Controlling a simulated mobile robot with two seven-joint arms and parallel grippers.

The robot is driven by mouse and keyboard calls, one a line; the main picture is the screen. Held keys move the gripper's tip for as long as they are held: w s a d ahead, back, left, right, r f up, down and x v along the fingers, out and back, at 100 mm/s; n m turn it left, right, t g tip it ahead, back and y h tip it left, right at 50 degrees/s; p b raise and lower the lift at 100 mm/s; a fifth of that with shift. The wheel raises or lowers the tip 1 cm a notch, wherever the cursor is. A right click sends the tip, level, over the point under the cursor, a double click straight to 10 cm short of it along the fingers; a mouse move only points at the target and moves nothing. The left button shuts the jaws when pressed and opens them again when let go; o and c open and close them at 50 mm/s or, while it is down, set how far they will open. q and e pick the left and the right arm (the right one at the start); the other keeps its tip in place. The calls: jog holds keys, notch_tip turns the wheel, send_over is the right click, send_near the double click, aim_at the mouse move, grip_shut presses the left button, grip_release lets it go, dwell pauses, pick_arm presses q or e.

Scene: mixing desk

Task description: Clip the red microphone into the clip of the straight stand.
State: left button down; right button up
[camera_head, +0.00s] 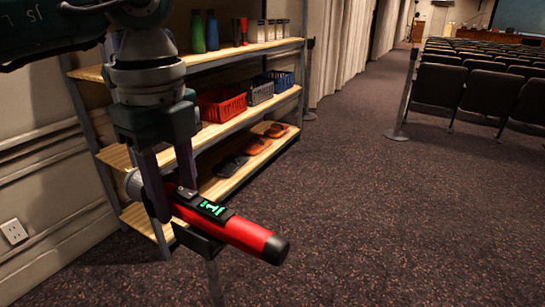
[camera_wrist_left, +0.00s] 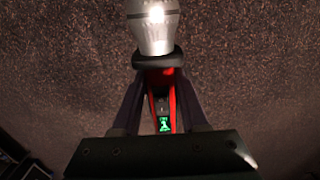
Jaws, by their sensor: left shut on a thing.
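The red microphone (camera_head: 240,232) has a silver head, a black tail end and a small green display. It lies tilted, with its tail toward the lower right. My left gripper (camera_head: 170,200) is shut on its body near the head, fingers pointing down. In the left wrist view the silver head (camera_wrist_left: 153,25) points away past the fingers. A dark clip (camera_head: 198,240) on a thin stand pole (camera_head: 214,285) is right under the middle of the microphone. I cannot tell whether the body is seated in it or only above it. My right gripper is out of view.
A shelf unit (camera_head: 240,125) stands behind my left arm with bottles, a red basket (camera_head: 222,104), a blue bin (camera_head: 280,80) and shoes. Rows of dark seats (camera_head: 470,85) and a barrier post (camera_head: 398,130) are at the far right. The carpet to the right is clear.

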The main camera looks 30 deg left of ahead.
pick_arm(q)
jog(key=shift+a, duration=0.35)
dwell(0.7)
jog(key=shift+w+r, duration=0.1)
dwell(0.4)
jog(key=shift+f+b, duration=0.45)
jog(key=shift+f, duration=0.5)
dwell(0.4)
dwell(0.4)
jog(key=shift+c, duration=1.8)
grip_release()
jog(key=shift+o, duration=0.4)
jog(key=shift+o, duration=1.4)
jog(key=shift+r, duration=0.1)
